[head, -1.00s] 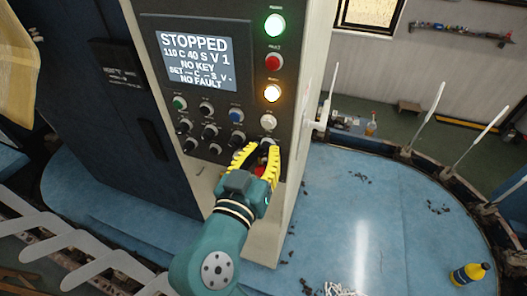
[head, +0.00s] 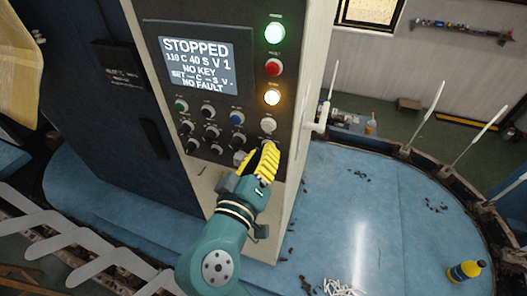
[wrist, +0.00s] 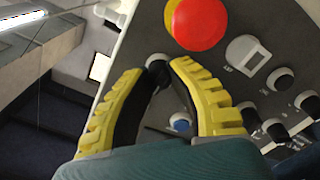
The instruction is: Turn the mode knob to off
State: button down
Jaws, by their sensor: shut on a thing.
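The control panel (head: 262,25) of the machine carries rows of small black knobs, and their labels are too small to read. My gripper (head: 269,148), with yellow ribbed fingers, is at the lower right of the panel, turned nearly edge-on in the head view. In the wrist view my gripper (wrist: 159,66) has its fingertips on both sides of a black knob (wrist: 157,62) and is shut on it. The fingers hide this knob in the head view. I cannot read whether it is the mode knob or where it points.
The panel screen (head: 198,66) reads STOPPED, NO KEY, NO FAULT. A large red button (wrist: 196,20) sits close to the fingers in the wrist view. Other black knobs (head: 211,132) are left of my gripper.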

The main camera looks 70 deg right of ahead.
jog(key=shift+r, duration=0.25)
jog(key=c, duration=1)
grip_release()
jog(key=shift+c, duration=0.2)
jog(key=shift+o, duration=0.8)
jog(key=shift+f, duration=0.15)
jog(key=a, duration=1.2)
jog(key=shift+w, duration=0.15)
